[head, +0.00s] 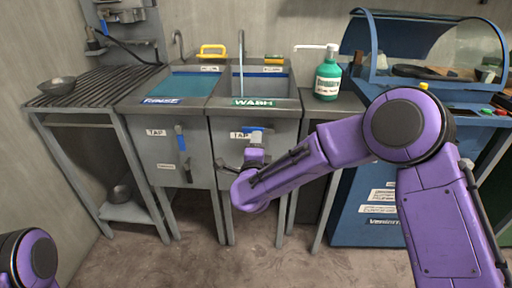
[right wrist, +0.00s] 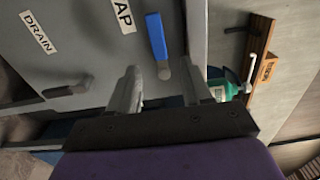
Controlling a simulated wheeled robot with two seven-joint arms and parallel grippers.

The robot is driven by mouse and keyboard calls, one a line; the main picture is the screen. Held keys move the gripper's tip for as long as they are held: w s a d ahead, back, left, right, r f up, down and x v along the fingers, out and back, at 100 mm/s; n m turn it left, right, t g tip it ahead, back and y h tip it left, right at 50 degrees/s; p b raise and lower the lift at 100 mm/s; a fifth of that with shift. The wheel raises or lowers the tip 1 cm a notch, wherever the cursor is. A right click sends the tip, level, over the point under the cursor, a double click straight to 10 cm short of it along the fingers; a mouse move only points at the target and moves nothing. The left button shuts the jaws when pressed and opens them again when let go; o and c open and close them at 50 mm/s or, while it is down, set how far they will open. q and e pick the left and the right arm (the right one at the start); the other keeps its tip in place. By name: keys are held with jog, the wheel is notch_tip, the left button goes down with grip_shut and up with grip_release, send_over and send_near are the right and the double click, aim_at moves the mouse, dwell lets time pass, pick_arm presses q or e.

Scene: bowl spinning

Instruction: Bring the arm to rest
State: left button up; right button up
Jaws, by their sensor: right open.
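My right gripper (head: 254,157) is in front of the right sink cabinet, below the WASH label (head: 252,102). In the right wrist view its two fingers (right wrist: 160,80) are apart, with nothing held between them. The blue tap lever (right wrist: 157,36) of that cabinet appears just beyond the fingers, its grey end in line with the gap; I cannot tell whether they touch. The lever also shows in the head view (head: 256,137), partly hidden by the gripper. Of my left arm only a purple joint shows at the bottom left of the head view; its gripper is out of the picture.
The rinse sink (head: 182,84) holds blue water. A green soap bottle (head: 328,77) stands right of the sinks. A ribbed drain rack (head: 92,86) with a bowl (head: 58,86) is at left; another bowl (head: 119,193) is on its lower shelf. A blue counter (head: 360,205) is at right.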

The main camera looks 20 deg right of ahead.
jog(key=shift+v, duration=0.95)
